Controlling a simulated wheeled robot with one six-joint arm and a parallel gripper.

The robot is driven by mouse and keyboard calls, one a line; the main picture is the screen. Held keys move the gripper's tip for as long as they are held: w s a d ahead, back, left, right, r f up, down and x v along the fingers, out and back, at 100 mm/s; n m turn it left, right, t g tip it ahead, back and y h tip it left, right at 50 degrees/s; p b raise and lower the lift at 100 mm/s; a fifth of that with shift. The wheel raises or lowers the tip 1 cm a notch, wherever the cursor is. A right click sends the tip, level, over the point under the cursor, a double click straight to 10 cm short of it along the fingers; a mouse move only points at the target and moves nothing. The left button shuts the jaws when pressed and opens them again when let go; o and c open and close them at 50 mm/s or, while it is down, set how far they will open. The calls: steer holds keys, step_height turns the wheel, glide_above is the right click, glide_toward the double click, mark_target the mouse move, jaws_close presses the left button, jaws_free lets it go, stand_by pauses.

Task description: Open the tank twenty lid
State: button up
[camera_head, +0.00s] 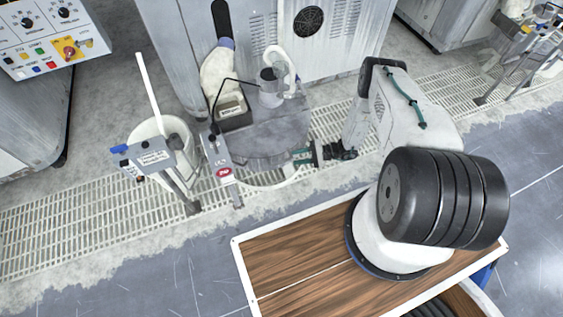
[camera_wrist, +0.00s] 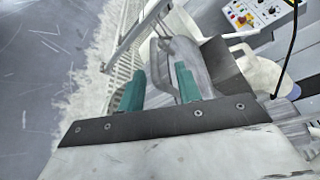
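My gripper (camera_head: 301,157) is at the tank's right side, close to the lid's edge. In the wrist view, its two green fingers (camera_wrist: 160,86) are apart. A grey loop-like part (camera_wrist: 160,48), perhaps the lid's handle, shows between and beyond the fingers. I cannot tell whether the fingers touch it.
A clear cup-like vessel (camera_head: 271,87) and a labelled box (camera_head: 232,111) stand at the lid's back. A post with a red sticker (camera_head: 219,163) stands left of the tank. Another stand (camera_head: 152,157) is further left. A control panel (camera_head: 45,36) is at upper left.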

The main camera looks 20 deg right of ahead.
mark_target(282, 161)
steer(key=x, duration=0.5)
steer(key=f+x, duration=0.1)
steer(key=x, duration=0.2)
steer(key=shift+s, duration=0.2)
steer(key=shift+c, duration=0.3)
steer(key=shift+r, duration=0.1)
jaws_close()
